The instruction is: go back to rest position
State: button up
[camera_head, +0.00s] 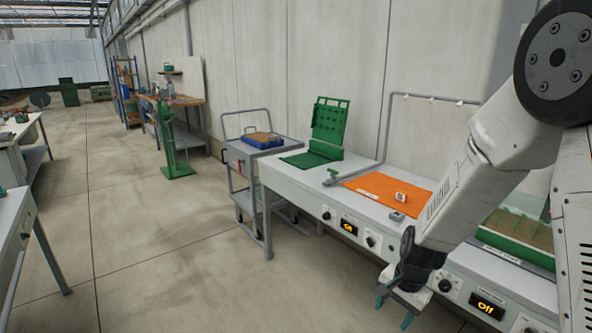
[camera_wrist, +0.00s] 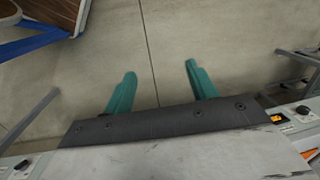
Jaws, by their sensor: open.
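My gripper (camera_head: 393,308) hangs at the front edge of the white bench (camera_head: 290,178) in the head view, near the control panel. In the wrist view its two teal fingers (camera_wrist: 158,85) are spread apart with bare concrete floor between and beyond them. Nothing is held between the fingers. My arm comes down from the upper right and hides part of the bench.
The bench carries a green pegboard stand (camera_head: 330,122), an orange mat (camera_head: 378,187) with a small white block (camera_head: 402,196), and panels with knobs and displays. A grey cart (camera_head: 262,150) with a blue tray (camera_head: 263,140) stands beyond.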

jog(key=s+d+r+n+h, duration=0.1)
jog(key=s+d+r+n, duration=0.2)
jog(key=s+r+n, duration=0.6)
jog(key=s+r, duration=1.7)
jog(key=shift+s+r+t+h, duration=0.15)
jog(key=shift+r+t+h, duration=0.05)
jog(key=shift+t+h, duration=0.1)
